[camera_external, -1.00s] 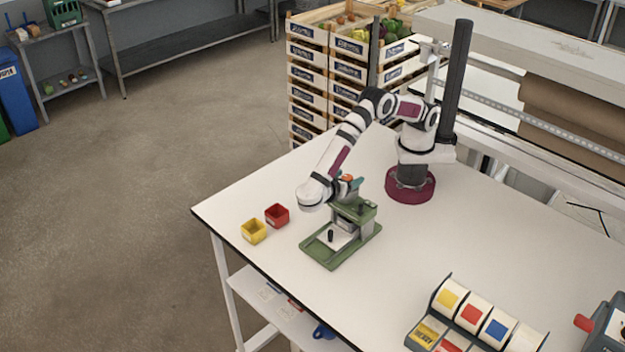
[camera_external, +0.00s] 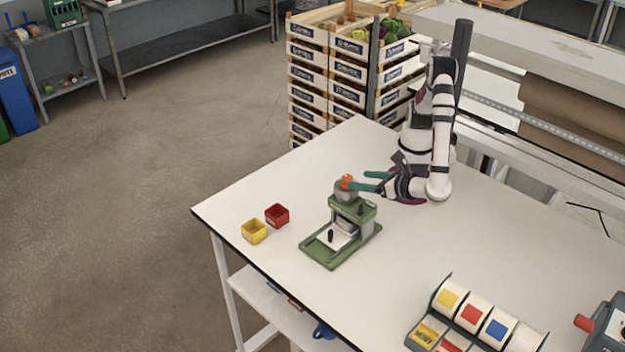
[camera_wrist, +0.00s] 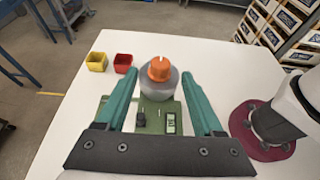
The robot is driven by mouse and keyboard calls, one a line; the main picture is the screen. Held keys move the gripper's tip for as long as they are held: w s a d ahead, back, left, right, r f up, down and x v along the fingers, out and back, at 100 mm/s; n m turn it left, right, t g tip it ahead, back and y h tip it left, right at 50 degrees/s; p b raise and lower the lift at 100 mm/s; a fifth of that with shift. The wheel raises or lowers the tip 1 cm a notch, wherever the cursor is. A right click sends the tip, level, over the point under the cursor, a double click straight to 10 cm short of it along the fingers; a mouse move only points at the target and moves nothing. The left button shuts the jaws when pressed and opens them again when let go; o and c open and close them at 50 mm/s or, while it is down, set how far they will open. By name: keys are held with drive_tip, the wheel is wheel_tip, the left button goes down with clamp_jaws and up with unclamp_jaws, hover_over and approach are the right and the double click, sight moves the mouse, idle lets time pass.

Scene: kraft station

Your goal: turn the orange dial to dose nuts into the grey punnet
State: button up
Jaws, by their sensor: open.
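The orange dial (camera_external: 347,182) sits on top of a grey hopper (camera_external: 344,195) on a green dosing stand (camera_external: 330,255). In the wrist view the dial (camera_wrist: 159,70) appears centred between the tips of my teal fingers. My gripper (camera_external: 372,181) is open and lies level, coming from the right side of the dial; it also shows in the wrist view (camera_wrist: 157,80). I cannot tell whether the fingertips touch the dial or hopper. I cannot pick out the grey punnet with certainty; a white plate (camera_external: 328,245) shows at the stand's front.
A red bin (camera_external: 277,215) and a yellow bin (camera_external: 254,231) stand left of the stand near the table edge. A rack of label rolls (camera_external: 470,320) is at front right. The white table (camera_external: 430,240) is clear between the stand and that rack.

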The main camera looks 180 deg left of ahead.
drive_tip(key=v, duration=1)
drive_tip(key=s+a+f+m+t+y, duration=0.1)
drive_tip(key=s+a+m+t+y, duration=0.8)
drive_tip(key=s+a+m, duration=0.5)
drive_tip(key=shift+s+a+f+m+y, duration=0.2)
drive_tip(key=shift+s+a+m+y, duration=0.1)
drive_tip(key=shift+s+a+y, duration=1.05)
drive_tip(key=shift+s+d, duration=0.2)
drive_tip(key=shift+d, duration=0.1)
